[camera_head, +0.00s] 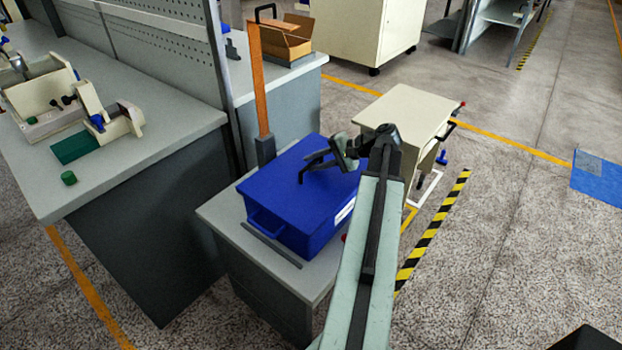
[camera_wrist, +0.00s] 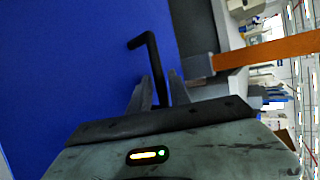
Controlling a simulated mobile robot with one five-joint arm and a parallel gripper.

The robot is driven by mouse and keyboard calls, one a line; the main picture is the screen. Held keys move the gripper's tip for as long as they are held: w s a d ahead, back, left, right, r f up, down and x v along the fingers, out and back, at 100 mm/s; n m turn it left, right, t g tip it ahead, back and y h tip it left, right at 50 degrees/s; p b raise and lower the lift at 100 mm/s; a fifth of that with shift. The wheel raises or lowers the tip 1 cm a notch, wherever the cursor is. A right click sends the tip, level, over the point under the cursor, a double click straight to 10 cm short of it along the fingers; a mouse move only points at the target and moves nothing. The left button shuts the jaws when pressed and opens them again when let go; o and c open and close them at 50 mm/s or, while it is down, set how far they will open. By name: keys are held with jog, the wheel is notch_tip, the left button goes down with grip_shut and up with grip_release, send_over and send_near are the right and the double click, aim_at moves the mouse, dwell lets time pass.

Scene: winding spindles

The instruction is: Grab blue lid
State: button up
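The blue lid (camera_head: 285,185) tops a blue box on a grey-topped bench in the head view. It fills the left of the wrist view (camera_wrist: 60,70). A bent black handle (camera_wrist: 144,40) stands on the lid. My gripper (camera_head: 325,165) is low over the lid's far right part. In the wrist view, my gripper's two fingertips (camera_wrist: 160,85) lie on either side of the handle's straight part. Whether they press on it I cannot tell. The handle's far end and the lid's right edge are partly hidden by my gripper and arm.
An orange post (camera_head: 259,80) with a grey base stands just behind the box. A dark bar (camera_head: 270,245) lies along the bench's front. A beige cabinet (camera_head: 410,110) is behind to the right. The floor at right is mostly clear.

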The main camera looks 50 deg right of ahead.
grip_shut()
dwell(1.4)
